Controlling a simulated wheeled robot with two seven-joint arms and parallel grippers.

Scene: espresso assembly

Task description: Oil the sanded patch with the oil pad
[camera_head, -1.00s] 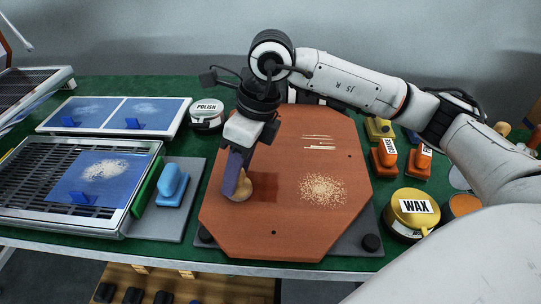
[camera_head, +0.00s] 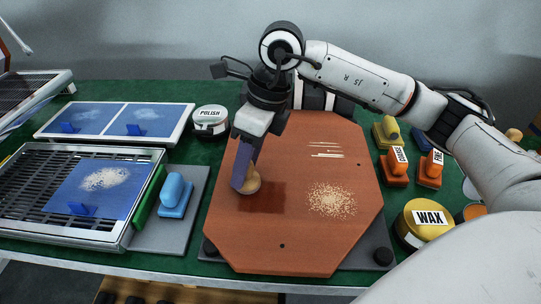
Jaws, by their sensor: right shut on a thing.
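My right gripper (camera_head: 244,175) comes down over the left part of the reddish-brown wooden board (camera_head: 300,245). It is shut on the oil pad (camera_head: 251,185), a small tan rounded piece that shows below the fingers. The pad is at the board's surface; whether it presses on it I cannot tell. Beside and just below the pad lies a darker, glossy reddish patch (camera_head: 268,197) on the board. A pile of pale dust (camera_head: 331,199) lies right of it, and pale scratches (camera_head: 325,150) show farther back. My left gripper is not in view.
The wax tin (camera_head: 422,222) stands right of the board, with orange labelled blocks (camera_head: 394,168) behind it. The polish tin (camera_head: 209,121) stands behind left. A blue block (camera_head: 175,193) sits on a grey plate (camera_head: 160,238) to the left, beside a slotted metal tray (camera_head: 60,232).

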